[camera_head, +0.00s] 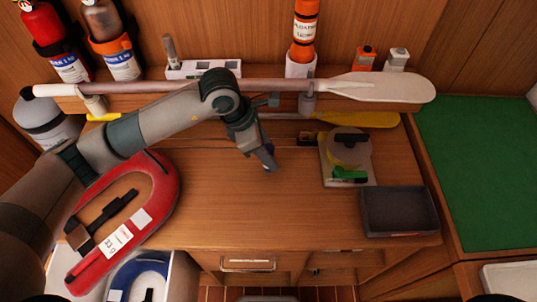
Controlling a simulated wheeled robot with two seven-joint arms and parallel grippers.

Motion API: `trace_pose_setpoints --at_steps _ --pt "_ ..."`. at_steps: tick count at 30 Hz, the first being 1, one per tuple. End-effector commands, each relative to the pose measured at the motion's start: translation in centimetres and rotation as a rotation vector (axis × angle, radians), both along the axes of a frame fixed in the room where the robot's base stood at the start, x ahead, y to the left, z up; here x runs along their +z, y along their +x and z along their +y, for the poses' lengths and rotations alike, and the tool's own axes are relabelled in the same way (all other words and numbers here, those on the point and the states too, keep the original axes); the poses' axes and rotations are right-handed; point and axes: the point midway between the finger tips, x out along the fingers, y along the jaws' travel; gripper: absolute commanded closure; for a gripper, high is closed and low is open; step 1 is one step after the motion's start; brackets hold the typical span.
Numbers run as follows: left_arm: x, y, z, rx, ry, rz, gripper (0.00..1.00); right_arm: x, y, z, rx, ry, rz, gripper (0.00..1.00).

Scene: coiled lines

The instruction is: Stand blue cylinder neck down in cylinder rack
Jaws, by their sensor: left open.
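My left gripper (264,160) reaches down over the middle of the wooden worktop and is open. A small dark blue piece (268,168) shows at its fingertips. It may be the blue cylinder, but it is mostly hidden, so I cannot tell its neck or whether it touches the fingers. A white block with dark openings (186,70), which looks like the cylinder rack, sits on the back shelf. A grey cylinder-like item (169,48) stands upright at its left end. My right gripper is not in view.
A paddle (370,87) lies across the back, behind my left arm. A red lifejacket (157,200) lies left. A dark tray (399,212) and a pale board with a round item (347,150) are right.

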Motion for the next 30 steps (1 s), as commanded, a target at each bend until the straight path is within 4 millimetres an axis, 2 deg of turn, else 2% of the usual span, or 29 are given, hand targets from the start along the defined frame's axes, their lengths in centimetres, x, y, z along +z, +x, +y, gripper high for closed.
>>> trace_pose_setpoints --at_steps 14,18,20,30 --pt "-0.08 0.03 -0.05 0.000 -0.001 0.000 0.55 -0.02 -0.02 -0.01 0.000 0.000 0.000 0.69" --pt "-0.08 0.03 -0.05 0.000 -0.001 0.000 0.89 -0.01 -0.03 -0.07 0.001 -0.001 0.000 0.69" --pt "-0.08 0.03 -0.05 0.000 -0.001 0.000 1.00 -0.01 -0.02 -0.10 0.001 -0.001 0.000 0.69" --pt "0.08 0.05 -0.07 0.000 -0.002 -0.001 1.00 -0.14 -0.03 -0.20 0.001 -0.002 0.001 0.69"
